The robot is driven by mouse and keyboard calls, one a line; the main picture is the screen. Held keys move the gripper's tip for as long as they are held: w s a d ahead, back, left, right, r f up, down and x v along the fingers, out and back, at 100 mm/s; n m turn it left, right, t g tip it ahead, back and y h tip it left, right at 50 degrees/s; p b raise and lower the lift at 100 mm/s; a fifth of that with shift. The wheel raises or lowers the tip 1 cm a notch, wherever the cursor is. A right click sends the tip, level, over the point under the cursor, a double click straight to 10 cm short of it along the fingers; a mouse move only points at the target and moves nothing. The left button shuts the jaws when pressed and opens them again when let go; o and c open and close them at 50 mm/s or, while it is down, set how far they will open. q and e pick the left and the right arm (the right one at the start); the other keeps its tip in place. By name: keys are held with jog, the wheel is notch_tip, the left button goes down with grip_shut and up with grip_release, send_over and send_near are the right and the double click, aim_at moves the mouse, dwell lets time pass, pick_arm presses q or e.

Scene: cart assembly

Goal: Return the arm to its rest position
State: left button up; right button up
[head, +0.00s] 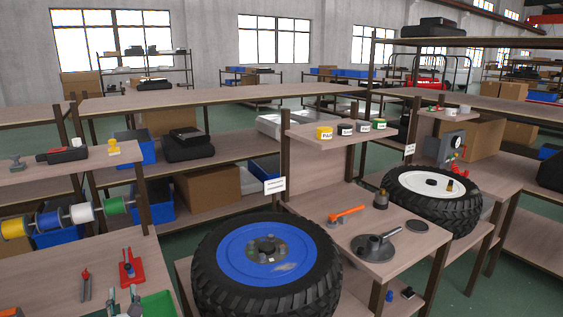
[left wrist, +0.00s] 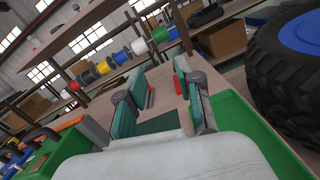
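My left gripper (head: 122,302) shows only by its fingertips at the bottom left edge of the head view, over the front of the left bench. In the left wrist view the left gripper (left wrist: 160,95) has its two teal-padded fingers spread apart, with nothing held between them. A green tray (left wrist: 245,115) lies below and beside the fingers; part of it also shows in the head view (head: 158,305). My right gripper is not in view.
A tyre with a blue rim (head: 266,252) stands right of the left bench. A red tool (head: 130,268) and red-handled pliers (head: 86,285) lie on that bench. Coloured spools (head: 82,213) hang behind. A white-rimmed tyre (head: 432,184) is farther right.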

pick_arm(q)
jog(key=s+d+f+n+g+h, duration=0.2)
jog(key=s+d+f+n+g, duration=0.15)
jog(key=s+f+n, duration=0.4)
jog(key=s+d+f+n+g+h, duration=0.1)
jog(key=s+d+f+n+g, duration=0.25)
jog(key=s+n, duration=0.65)
jog(key=s+d+f+n+g+h, duration=0.1)
jog(key=s+d+n+g+h, duration=0.2)
jog(key=s+d+n, duration=0.45)
jog(key=s+d+f+n+g+h, duration=0.25)
jog(key=s+n, duration=0.25)
jog(key=s, duration=0.5)
notch_tip(320, 180, down, 31)
jog(key=s+g+b, duration=0.1)
jog(key=g+b, duration=0.1)
jog(key=b, duration=0.3)
jog(key=s+a+f+b, duration=0.2)
jog(key=s+f+b, duration=0.1)
jog(key=s+f, duration=1.3)
notch_tip(320, 180, down, 3)
jog(key=shift+s+a+r+g, duration=0.2)
jog(key=shift+a+g, duration=0.15)
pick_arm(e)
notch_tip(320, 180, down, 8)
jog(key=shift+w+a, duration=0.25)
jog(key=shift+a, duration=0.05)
